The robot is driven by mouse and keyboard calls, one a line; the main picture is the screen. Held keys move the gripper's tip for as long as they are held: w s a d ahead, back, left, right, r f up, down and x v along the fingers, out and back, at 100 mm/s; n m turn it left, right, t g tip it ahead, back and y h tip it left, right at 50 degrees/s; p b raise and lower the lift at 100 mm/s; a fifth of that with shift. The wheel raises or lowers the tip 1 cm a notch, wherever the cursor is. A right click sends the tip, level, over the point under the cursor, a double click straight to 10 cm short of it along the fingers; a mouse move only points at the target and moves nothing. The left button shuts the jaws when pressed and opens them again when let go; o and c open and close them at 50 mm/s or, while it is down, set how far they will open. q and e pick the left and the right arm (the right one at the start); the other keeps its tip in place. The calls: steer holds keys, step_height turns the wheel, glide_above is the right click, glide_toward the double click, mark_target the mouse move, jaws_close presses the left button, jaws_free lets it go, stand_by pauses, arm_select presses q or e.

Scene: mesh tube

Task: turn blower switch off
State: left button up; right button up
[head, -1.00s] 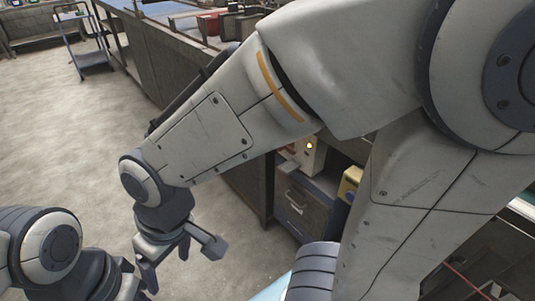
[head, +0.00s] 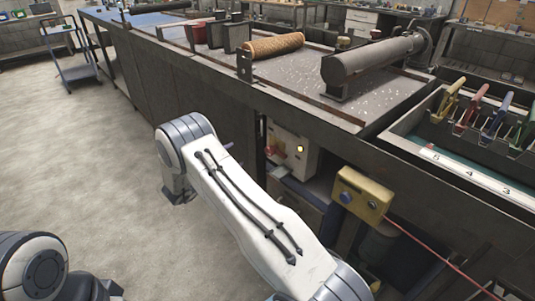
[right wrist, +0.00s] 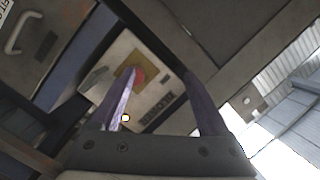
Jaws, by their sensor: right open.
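The blower switch is a red knob (head: 272,149) on a pale control box (head: 298,153) under the bench, with a lit yellow lamp (head: 299,149). In the right wrist view the red knob (right wrist: 139,76) sits on a yellow plate, with the glowing lamp (right wrist: 125,118) below it. My right gripper (right wrist: 160,75) is open and empty, facing the box. The knob appears beside the inner side of its left finger; I cannot tell whether they touch. In the head view my right arm hides its fingers. My left arm shows at the lower left, its fingers out of view.
A yellow button box (head: 362,194) with a red cable hangs to the right of the control box. The bench above (head: 300,85) bears a grey cylinder (head: 375,58) and a mesh tube (head: 273,45). A rack with coloured clamps stands at right.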

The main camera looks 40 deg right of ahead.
mark_target(267, 153)
steer(key=s+d+g, duration=0.1)
steer(key=d, duration=0.3)
steer(key=s+d+f+m+g+h, duration=0.1)
steer(key=d, duration=0.4)
steer(key=s+d+m+g+h, duration=0.1)
steer(key=d, duration=0.3)
steer(key=shift+s+d+f+g, duration=0.25)
steer(key=shift+s+f+g, duration=0.05)
steer(key=shift+f+g, duration=0.1)
jaws_close()
